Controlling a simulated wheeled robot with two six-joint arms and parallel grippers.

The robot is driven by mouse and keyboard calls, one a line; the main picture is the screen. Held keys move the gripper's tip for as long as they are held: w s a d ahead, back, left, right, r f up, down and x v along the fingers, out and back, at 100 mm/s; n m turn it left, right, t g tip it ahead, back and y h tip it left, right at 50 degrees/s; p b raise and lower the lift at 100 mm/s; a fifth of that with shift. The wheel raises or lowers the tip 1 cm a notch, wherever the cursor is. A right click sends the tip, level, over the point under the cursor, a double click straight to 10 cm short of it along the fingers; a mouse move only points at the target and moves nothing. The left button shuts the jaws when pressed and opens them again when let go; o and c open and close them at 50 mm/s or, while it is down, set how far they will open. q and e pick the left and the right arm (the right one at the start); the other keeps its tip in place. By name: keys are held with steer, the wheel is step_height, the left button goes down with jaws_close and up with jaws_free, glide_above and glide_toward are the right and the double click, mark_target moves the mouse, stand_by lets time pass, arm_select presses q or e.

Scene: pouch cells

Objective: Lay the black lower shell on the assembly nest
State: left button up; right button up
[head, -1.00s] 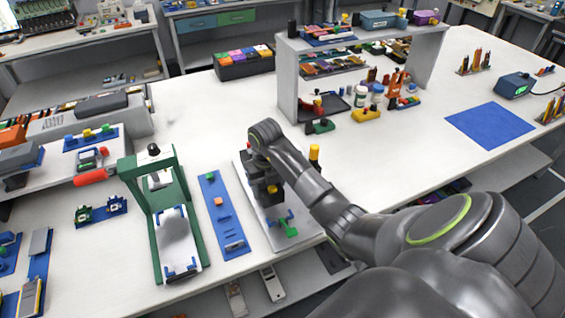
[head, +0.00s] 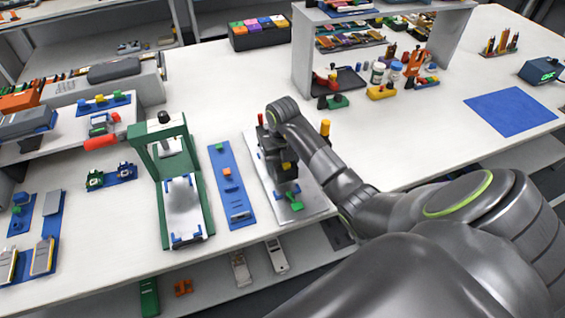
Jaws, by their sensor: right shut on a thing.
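My right gripper (head: 283,178) points down over the grey plate of the assembly nest (head: 313,205), close above it or at it. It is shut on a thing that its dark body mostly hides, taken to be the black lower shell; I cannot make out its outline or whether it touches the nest. The nest has a green clamp (head: 294,204) with blue pieces at its front. My left gripper is out of view.
A white shelf unit (head: 302,55) stands behind.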

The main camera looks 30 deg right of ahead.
steer(key=shift+f+b, duration=1.35)
steer(key=shift+f, duration=0.7)
steer(key=shift+f+b, duration=0.85)
steer(key=shift+f, duration=0.15)
steer(key=o, duration=1.1)
steer(key=shift+s, duration=0.1)
steer(key=shift+r, duration=0.1)
